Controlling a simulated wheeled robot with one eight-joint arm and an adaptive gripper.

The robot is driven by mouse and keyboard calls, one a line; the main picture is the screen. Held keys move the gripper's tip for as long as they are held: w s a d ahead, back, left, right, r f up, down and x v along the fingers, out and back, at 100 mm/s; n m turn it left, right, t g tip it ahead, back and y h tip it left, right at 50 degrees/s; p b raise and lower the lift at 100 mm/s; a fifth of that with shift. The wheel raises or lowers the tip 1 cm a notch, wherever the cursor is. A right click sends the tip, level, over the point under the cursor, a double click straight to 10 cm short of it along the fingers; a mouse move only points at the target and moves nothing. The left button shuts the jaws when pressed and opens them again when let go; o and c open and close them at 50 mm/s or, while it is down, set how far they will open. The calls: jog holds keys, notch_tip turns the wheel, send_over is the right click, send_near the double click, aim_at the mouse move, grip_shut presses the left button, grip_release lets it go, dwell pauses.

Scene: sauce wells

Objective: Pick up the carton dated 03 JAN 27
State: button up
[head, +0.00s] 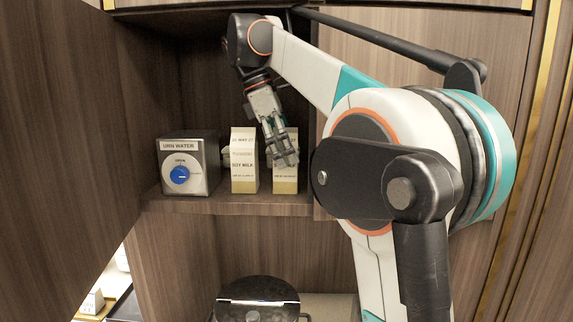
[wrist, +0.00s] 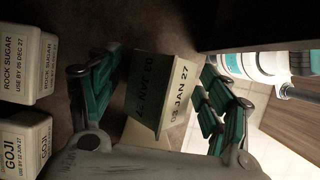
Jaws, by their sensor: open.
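Two white cartons with tan bases stand upright on the cabinet shelf. The left carton (head: 243,160) reads SOY MILK and its top date looks like 31 MAY 27. The right carton (head: 285,186) is partly hidden behind my gripper (head: 283,158). In the wrist view a carton (wrist: 158,88) lies between the two teal-padded fingers of my gripper (wrist: 160,92). Its top is printed JAN 27 on two faces; the day digits look like 03 but are not sharp. My gripper is open, with a visible gap between the right finger and the carton.
A metal box marked URN WATER (head: 190,165) with a blue dial stands left of the cartons. Rock sugar (wrist: 27,62) and goji (wrist: 25,143) containers show at the left of the wrist view. The cabinet shelf (head: 228,206) ends at a front edge. A black pot (head: 257,292) sits below.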

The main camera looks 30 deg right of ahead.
jog(key=shift+s+f, duration=0.1)
jog(key=shift+f, duration=0.2)
jog(key=shift+w+a+f, duration=0.1)
jog(key=shift+w+a, duration=0.05)
jog(key=shift+w, duration=0.05)
jog(key=shift+s, duration=0.1)
jog(key=c, duration=1.6)
jog(key=shift+o, duration=0.2)
